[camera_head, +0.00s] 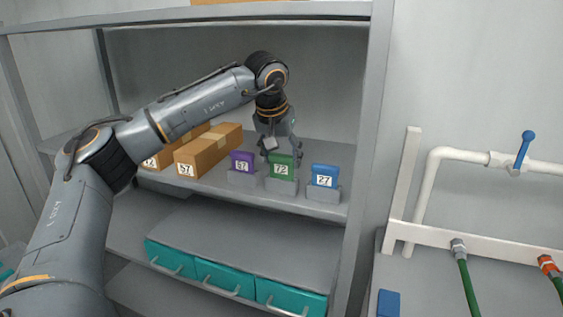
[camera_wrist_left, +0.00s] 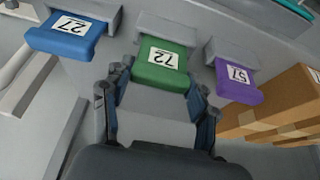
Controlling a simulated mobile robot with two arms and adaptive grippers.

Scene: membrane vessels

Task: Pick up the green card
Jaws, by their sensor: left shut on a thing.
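The green card (camera_head: 283,172), marked 72, stands in a small grey holder (camera_head: 281,186) on the shelf, between a purple card (camera_head: 242,160) and a blue card (camera_head: 324,175) marked 27. My left gripper (camera_head: 281,157) reaches down from above and is shut on the upper part of the green card. In the left wrist view the green card (camera_wrist_left: 165,62) lies between the two fingers of my left gripper (camera_wrist_left: 161,88), its lower end still at its holder. My right gripper is not in view.
Brown boxes (camera_head: 210,148) stand on the shelf left of the cards. Teal drawers (camera_head: 225,277) sit below. The cabinet's right post (camera_head: 366,150) is near the blue card. White pipes (camera_head: 432,165) and a blue valve handle (camera_head: 524,148) are on the right.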

